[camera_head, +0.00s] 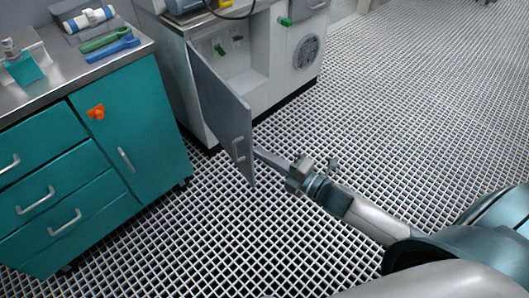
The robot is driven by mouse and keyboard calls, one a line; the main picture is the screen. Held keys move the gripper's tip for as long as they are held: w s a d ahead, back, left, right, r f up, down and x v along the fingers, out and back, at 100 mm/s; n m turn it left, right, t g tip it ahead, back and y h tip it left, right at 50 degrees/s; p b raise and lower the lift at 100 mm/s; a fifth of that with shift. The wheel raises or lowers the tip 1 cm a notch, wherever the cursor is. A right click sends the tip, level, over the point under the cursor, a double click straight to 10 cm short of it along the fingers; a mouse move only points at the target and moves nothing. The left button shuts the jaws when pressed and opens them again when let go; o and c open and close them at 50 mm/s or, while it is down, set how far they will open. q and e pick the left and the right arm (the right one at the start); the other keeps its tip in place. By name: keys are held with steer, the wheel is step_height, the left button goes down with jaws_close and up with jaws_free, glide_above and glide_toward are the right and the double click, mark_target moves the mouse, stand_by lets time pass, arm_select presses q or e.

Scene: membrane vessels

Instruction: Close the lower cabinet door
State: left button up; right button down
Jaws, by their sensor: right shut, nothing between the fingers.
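The lower cabinet door (221,113) is a grey panel with a small handle (238,150) near its free edge. It stands wide open, swung out from the white cabinet (274,62), and the pale inside of the cabinet shows behind it. My right gripper (262,156) reaches in from the lower right. Its fingers are shut and empty, with their tips at the free edge of the door just right of the handle. I cannot tell whether they touch the door. My left gripper is not in view.
A teal drawer cabinet (140,125) stands left of the door. Its metal top (57,92) holds a bottle (22,66), green and blue tools and a white-blue cylinder. A round vent (306,52) is on the white cabinet's right part. The grid floor (420,110) is clear at the right.

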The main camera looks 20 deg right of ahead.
mark_target(252, 135)
steer(key=x, duration=0.9)
steer(key=shift+w+d, duration=0.15)
steer(key=shift+d, duration=1.9)
steer(key=shift+d, duration=0.15)
